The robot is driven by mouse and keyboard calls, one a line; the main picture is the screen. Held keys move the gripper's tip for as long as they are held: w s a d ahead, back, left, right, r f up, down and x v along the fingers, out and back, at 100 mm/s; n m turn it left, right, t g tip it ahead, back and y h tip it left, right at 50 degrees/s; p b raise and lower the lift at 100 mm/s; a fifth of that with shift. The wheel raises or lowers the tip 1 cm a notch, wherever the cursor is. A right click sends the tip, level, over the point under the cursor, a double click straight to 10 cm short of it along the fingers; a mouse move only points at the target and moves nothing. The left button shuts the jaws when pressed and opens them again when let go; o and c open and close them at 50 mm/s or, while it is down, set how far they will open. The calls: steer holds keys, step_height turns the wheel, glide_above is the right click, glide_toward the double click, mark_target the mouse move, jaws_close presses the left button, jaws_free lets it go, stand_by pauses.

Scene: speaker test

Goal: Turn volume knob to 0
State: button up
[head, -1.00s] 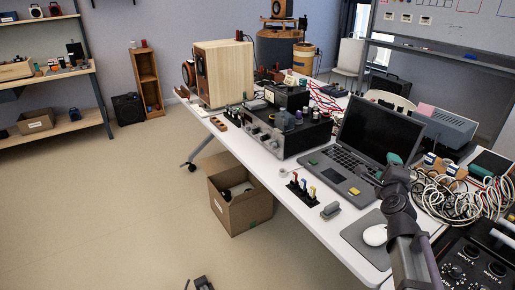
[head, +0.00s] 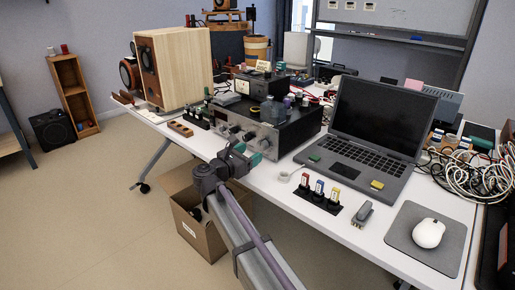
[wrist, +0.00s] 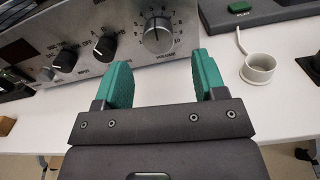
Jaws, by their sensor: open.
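The volume knob (wrist: 157,36) is a dark round knob on the silver front panel of the amplifier (wrist: 85,25), with a numbered dial around it and the word VOLUME below. Its pale pointer line looks roughly upright, toward the middle of the scale; the exact number is hard to read. My gripper (wrist: 162,68) is open and empty, its two green pads on either side of the knob in the picture but short of the panel. In the head view my gripper (head: 248,155) is just in front of the amplifier (head: 293,133), at its right part.
Two smaller black knobs (wrist: 105,47) sit left of the volume knob. A white round cup-like part (wrist: 258,68) lies on the table at right, near the laptop (head: 370,130). Colored switches (head: 319,190) stand near the front edge. An open carton (head: 205,240) is below the table.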

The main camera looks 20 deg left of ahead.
mark_target(260, 146)
steer(key=x, duration=0.5)
steer(key=shift+w+d, duration=0.1)
steer(key=shift+w, duration=0.3)
steer(key=c, duration=0.9)
